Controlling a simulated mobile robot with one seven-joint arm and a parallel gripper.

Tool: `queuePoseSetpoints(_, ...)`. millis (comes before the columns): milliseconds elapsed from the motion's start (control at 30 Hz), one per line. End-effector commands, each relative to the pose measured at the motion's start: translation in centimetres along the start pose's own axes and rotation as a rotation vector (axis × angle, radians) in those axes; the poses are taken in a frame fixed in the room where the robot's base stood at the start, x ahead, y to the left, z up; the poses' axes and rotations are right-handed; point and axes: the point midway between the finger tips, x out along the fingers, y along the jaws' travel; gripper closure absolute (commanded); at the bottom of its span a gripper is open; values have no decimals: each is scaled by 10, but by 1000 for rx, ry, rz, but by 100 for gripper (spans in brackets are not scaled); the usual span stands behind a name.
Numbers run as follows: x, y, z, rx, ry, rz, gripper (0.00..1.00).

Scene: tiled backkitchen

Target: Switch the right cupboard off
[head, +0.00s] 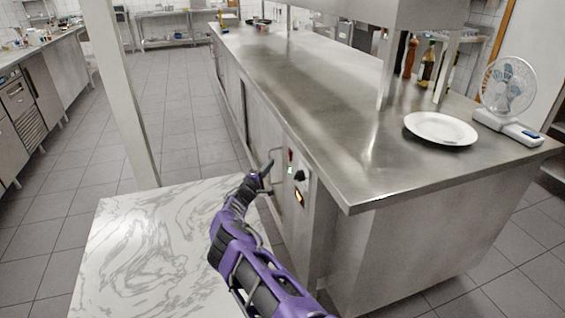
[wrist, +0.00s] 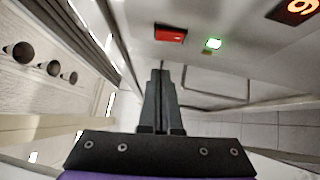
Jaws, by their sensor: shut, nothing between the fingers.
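The cupboard (head: 265,133) is the steel front under the long counter. Its control panel (head: 306,215) is at the near right end and carries a red part, a black knob (head: 299,176) and a lit orange display (head: 299,198). In the wrist view I see a red switch (wrist: 170,33), a lit green lamp (wrist: 213,44) and part of the display (wrist: 296,10) with an orange digit. My gripper (head: 268,167) is shut and empty, just left of the panel. In the wrist view its fingertips (wrist: 160,72) are just below the red switch; I cannot tell whether they touch.
A white marbled table (head: 150,245) stands beneath my arm. A pale post (head: 120,90) rises behind it. The steel counter top (head: 310,90) holds a white plate (head: 440,128), a fan (head: 509,85) and bottles (head: 427,65). The tiled floor between the counters is clear.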

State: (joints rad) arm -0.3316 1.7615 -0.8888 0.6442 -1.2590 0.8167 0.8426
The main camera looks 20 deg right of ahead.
Motion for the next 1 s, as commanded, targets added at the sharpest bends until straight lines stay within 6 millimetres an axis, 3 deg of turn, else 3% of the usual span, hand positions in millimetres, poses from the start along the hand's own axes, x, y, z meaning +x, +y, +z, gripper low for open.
queuePoseSetpoints(200,31,-4,1,4,-2,2,100)
queuePoseSetpoints(400,51,1,22,-1,-2,1,100)
queuePoseSetpoints(1000,61,7,32,27,-2,-26,100)
